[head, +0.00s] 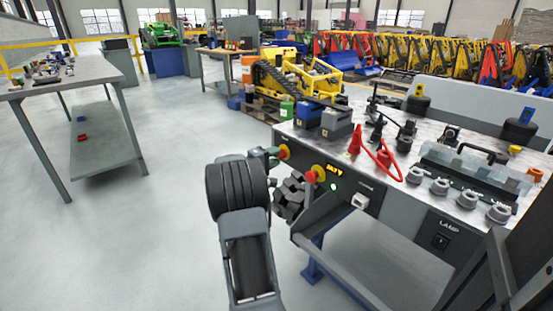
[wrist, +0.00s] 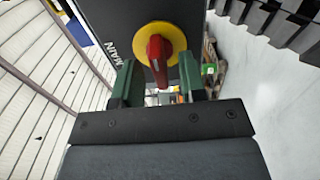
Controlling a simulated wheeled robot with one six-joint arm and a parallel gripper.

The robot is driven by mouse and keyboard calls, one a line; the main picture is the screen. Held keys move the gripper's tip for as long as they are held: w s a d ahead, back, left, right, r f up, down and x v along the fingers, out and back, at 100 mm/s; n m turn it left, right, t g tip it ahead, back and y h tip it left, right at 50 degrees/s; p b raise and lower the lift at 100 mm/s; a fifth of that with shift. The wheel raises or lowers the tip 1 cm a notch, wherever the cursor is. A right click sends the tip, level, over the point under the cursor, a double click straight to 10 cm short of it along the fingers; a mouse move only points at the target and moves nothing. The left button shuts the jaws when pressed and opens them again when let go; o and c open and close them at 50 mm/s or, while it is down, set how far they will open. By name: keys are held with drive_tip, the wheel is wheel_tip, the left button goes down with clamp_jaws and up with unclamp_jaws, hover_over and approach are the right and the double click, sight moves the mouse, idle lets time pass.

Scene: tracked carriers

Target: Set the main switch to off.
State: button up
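The main switch is a red handle (wrist: 158,58) on a round yellow plate (wrist: 176,38), on a dark panel with the word MAIN beside it. In the wrist view the handle runs almost up and down the picture. In the head view the switch (head: 284,152) is at the bench's left end, partly hidden by my gripper. My gripper (wrist: 158,74) has its green fingers on either side of the handle, with a gap visible at each side, so it is open. In the head view my gripper (head: 273,155) is close against the panel.
A lamp switch (head: 440,240) is farther right. A grey shelf (head: 375,260) juts out below.

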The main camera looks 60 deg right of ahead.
drive_tip(key=shift+s+d, duration=0.25)
drive_tip(key=shift+d, duration=0.4)
clamp_jaws()
